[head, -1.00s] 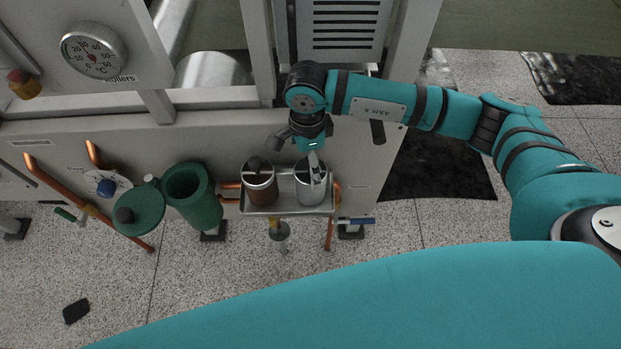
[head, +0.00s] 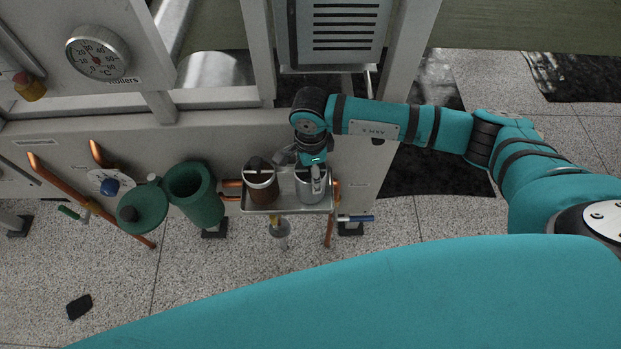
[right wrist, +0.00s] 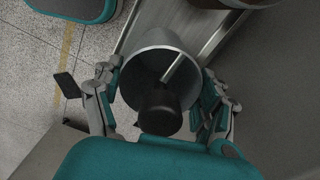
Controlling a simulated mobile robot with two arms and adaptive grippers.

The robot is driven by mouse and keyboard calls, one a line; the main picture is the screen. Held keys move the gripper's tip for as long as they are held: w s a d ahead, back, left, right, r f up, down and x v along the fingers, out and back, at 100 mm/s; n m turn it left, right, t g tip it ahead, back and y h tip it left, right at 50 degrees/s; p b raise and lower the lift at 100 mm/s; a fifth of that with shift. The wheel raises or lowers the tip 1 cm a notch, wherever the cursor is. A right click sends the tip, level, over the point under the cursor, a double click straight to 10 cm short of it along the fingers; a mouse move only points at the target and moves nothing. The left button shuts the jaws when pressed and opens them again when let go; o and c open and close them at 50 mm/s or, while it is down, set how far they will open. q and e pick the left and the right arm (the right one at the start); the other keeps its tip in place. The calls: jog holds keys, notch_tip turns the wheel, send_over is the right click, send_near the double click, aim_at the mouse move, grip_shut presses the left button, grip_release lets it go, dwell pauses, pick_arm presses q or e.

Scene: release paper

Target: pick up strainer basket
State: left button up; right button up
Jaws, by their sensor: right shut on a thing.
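The strainer basket (head: 311,192) looks like a grey metal can with a bar handle across its open top. It stands upright at the right end of a small metal tray. My right gripper (head: 313,165) is over its top and shut on it. In the right wrist view the strainer basket (right wrist: 147,67) sits between the two fingers of my right gripper (right wrist: 162,75), with the bar and a dark round knob across its mouth. The bottom of the basket is hidden. My left gripper is not in view.
A brown can (head: 261,188) stands close beside the basket on the tray (head: 285,209). A green cylinder (head: 194,194) with its open lid (head: 142,208) is to the left. Copper pipes (head: 77,194) run along the machine front. A louvred panel (head: 337,35) is behind the arm.

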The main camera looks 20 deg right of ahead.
jog(key=c, duration=0.4)
jog(key=shift+c, duration=0.2)
